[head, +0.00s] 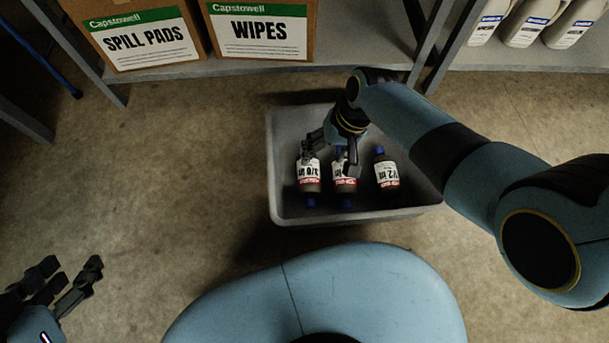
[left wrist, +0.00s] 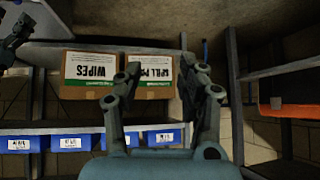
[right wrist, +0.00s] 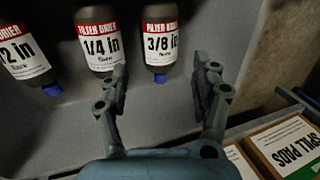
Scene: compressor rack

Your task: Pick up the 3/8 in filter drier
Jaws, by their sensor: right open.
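The 3/8 in filter drier (head: 309,180) is a dark cylinder with a white and red label and blue cap. It lies leftmost of three driers in a grey tray (head: 276,150). In the right wrist view the 3/8 in filter drier (right wrist: 161,38) is at top centre, its cap end pointing toward my gripper. My right gripper (head: 331,158) is open above the tray, over the left and middle driers. In the right wrist view its fingertips (right wrist: 165,76) appear on either side of the cap; contact is not visible. My left gripper (head: 70,272) is open and empty at lower left, far from the tray.
The 1/4 in drier (right wrist: 99,35) lies close beside the 3/8 in one, and the 1/2 in drier (head: 386,172) lies further right. A shelf behind holds a spill pads box (head: 145,38), a wipes box (head: 262,30) and white bottles (head: 525,22). The floor left of the tray is clear.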

